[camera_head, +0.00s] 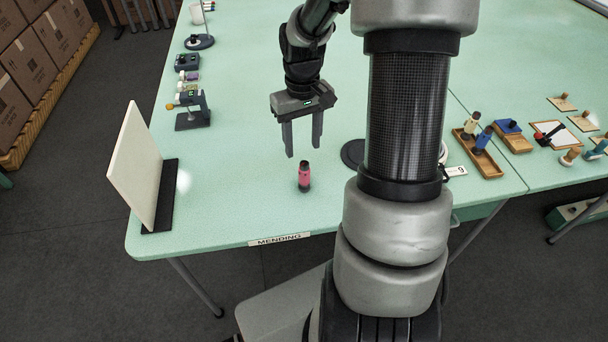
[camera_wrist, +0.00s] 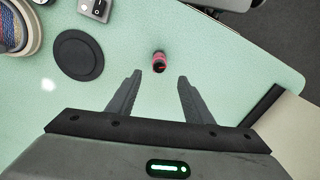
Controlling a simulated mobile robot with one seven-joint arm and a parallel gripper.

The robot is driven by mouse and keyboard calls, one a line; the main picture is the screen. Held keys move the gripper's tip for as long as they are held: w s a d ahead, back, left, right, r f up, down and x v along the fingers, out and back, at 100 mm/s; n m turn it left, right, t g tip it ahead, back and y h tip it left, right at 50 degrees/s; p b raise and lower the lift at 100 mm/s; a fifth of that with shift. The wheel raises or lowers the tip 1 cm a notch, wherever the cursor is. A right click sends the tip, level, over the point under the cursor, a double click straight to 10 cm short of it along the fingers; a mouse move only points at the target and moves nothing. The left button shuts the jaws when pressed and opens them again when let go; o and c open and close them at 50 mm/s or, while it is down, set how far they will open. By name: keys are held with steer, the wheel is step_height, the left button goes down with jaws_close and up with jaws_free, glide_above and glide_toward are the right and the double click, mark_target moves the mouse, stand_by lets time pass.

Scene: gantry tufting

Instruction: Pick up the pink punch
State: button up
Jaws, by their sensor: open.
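The pink punch (camera_head: 304,178) stands upright on the green table, near the front edge and behind the MENDING label. It has a dark top and a dark base. My gripper (camera_head: 304,150) is open and empty, with its fingers pointing down above and behind the punch. In the wrist view the punch (camera_wrist: 159,62) lies beyond the two fingertips, roughly midway between them, and apart from both. My gripper (camera_wrist: 158,76) shows both fingers spread there.
A white upright panel (camera_head: 140,165) on a black base stands left of the punch. A black disc (camera_wrist: 78,55) lies on the table right of it in the head view. A wooden tray (camera_head: 478,160) with punches stands further right. The table around the punch is clear.

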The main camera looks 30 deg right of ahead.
mark_target(303, 162)
step_height(303, 162, down, 7)
steer(key=shift+r+b, duration=0.2)
steer(key=shift+b, duration=0.1)
step_height(303, 162, down, 5)
steer(key=shift+s+d+f+b, duration=0.1)
steer(key=shift+s+b, duration=0.05)
steer(key=shift+b, duration=0.15)
jaws_close()
